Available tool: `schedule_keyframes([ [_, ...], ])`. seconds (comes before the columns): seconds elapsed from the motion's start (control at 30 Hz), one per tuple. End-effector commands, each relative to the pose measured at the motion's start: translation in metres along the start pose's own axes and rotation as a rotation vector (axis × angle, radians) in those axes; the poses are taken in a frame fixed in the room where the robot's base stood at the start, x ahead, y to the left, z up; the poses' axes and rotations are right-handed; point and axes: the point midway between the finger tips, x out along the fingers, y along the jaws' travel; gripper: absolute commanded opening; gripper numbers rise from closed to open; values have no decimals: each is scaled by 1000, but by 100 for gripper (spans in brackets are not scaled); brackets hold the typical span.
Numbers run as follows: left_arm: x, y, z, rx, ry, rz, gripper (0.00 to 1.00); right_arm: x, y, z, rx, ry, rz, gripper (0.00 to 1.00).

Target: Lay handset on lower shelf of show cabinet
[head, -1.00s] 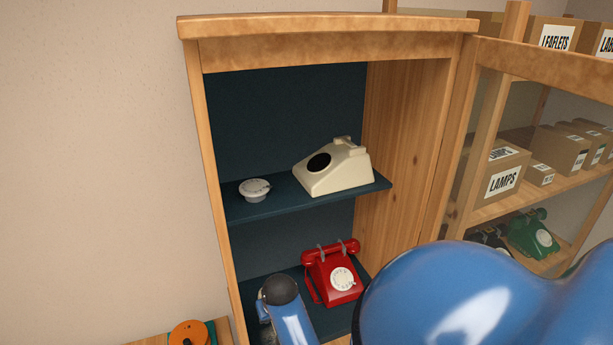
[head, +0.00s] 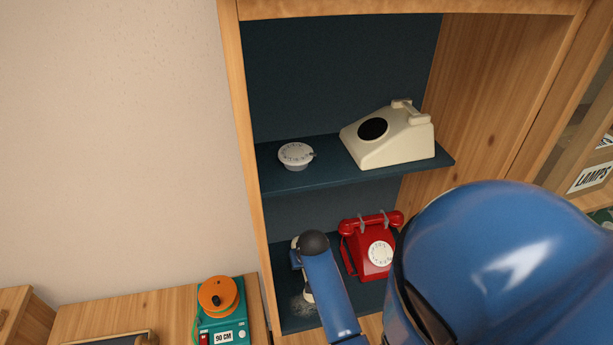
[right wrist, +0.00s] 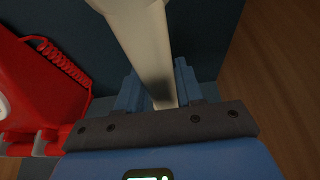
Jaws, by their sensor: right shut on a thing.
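The cream handset (right wrist: 143,40) is clamped between the blue fingers of my right gripper (right wrist: 160,98) in the right wrist view. In the head view my right arm reaches into the lower bay of the show cabinet, above the lower shelf (head: 298,323). Its wrist hides most of the handset there; only pale bits (head: 308,296) show beside it. I cannot tell whether the handset touches the shelf. A red dial phone (head: 371,246) stands on that shelf just right of my wrist; it also shows in the right wrist view (right wrist: 35,85). My left gripper is out of view.
The upper shelf (head: 320,180) holds a cream phone body (head: 390,138) without handset and a loose white dial (head: 296,155). The cabinet's left side wall (head: 250,170) is close to my wrist. An orange and teal device (head: 219,300) stands on a wooden surface at lower left.

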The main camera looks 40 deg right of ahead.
Motion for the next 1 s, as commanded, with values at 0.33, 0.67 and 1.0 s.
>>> schedule_keyframes([
  [0.33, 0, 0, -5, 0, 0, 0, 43, 34, 0, 15, 0, -1, 0, 0],
  [0.67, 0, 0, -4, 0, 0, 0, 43, 36, 0, 15, 0, 2, 0, 0],
  [1.0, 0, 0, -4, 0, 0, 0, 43, 37, 0, 16, 0, 0, 0, 62],
])
